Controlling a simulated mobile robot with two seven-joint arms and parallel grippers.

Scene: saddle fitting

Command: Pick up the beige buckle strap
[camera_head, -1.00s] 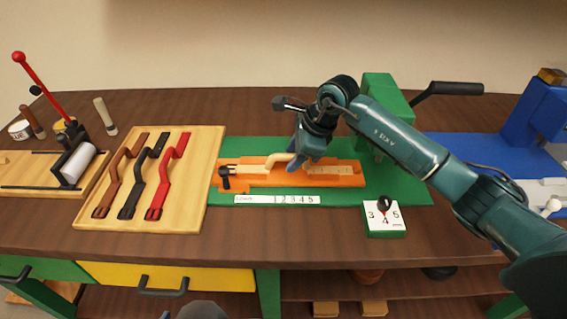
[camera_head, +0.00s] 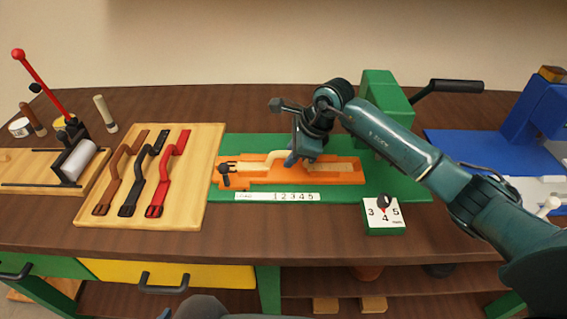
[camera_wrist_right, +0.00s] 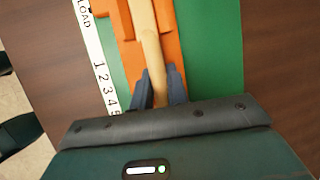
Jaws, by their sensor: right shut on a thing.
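The beige buckle strap (camera_head: 273,160) lies along the orange fixture (camera_head: 345,177) on the green base plate, with a raised bend in its middle. Its buckle end is at the fixture's left, by a black knob (camera_head: 226,181). My right gripper (camera_head: 292,160) is over the strap, just right of the bend. In the right wrist view the fingers (camera_wrist_right: 160,90) are shut on the beige strap (camera_wrist_right: 153,55), one on each side. Part of the strap is hidden behind the gripper in the head view. My left gripper does not show.
A wooden board (camera_head: 185,210) at left holds brown, black and red straps. A green press (camera_head: 378,95) with a black lever stands behind my right arm. A white-topped dial box (camera_head: 384,217) and a number strip (camera_head: 278,196) lie in front.

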